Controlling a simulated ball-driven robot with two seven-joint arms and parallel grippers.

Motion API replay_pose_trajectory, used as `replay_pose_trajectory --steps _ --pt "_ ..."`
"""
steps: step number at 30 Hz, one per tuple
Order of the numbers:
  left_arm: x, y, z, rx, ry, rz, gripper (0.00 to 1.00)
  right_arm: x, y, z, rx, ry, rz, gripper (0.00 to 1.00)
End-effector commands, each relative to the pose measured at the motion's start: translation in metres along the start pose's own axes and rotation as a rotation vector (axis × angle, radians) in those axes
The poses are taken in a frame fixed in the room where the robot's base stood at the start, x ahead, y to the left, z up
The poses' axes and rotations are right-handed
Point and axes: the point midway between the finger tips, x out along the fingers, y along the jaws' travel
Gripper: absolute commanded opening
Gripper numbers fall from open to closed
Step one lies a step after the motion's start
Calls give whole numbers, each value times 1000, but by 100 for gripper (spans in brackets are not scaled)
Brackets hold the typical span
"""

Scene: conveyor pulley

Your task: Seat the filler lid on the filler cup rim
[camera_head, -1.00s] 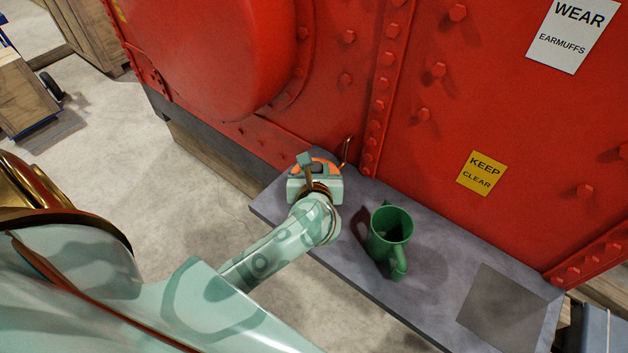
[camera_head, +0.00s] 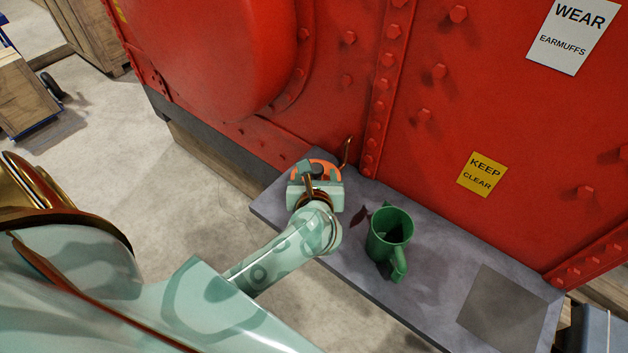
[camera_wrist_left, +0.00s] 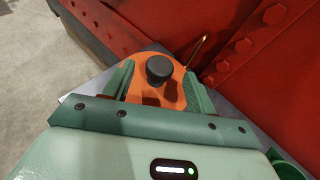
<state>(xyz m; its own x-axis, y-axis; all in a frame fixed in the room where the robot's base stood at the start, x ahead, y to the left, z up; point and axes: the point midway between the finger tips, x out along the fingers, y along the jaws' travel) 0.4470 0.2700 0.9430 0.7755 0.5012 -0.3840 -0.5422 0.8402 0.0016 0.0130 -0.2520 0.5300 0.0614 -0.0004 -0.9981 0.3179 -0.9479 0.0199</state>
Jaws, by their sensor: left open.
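The filler lid (camera_head: 323,168) is an orange disc at the left end of the grey shelf, partly covered by my left gripper (camera_head: 314,176). In the left wrist view the lid (camera_wrist_left: 172,92) has a black knob (camera_wrist_left: 159,68) on top. The fingers of my left gripper (camera_wrist_left: 158,80) are open, one on each side of the knob and apart from it. The filler cup (camera_head: 390,235) is green, upright and open-topped, with its handle toward the front. It stands on the shelf right of my gripper. My right gripper is not in view.
The grey shelf (camera_head: 438,275) runs along a red riveted machine wall (camera_head: 500,110). A thin copper-coloured rod (camera_head: 347,151) stands behind the lid. A darker square (camera_head: 502,310) marks the shelf's right part, which is clear. Wooden crates stand far left.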

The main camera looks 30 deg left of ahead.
Motion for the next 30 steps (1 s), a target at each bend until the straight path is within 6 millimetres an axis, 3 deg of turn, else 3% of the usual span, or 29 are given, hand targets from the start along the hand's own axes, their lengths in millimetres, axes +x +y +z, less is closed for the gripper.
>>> replay_pose_trajectory --steps 9,15,21,30 --pt "-86 0 1 -2 3 -1 57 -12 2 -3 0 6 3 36" --pt "-126 0 0 -1 3 0 57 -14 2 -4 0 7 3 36" --pt "-142 0 0 1 1 0 57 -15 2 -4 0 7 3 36" --pt "-143 0 0 1 0 0 57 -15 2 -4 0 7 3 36"
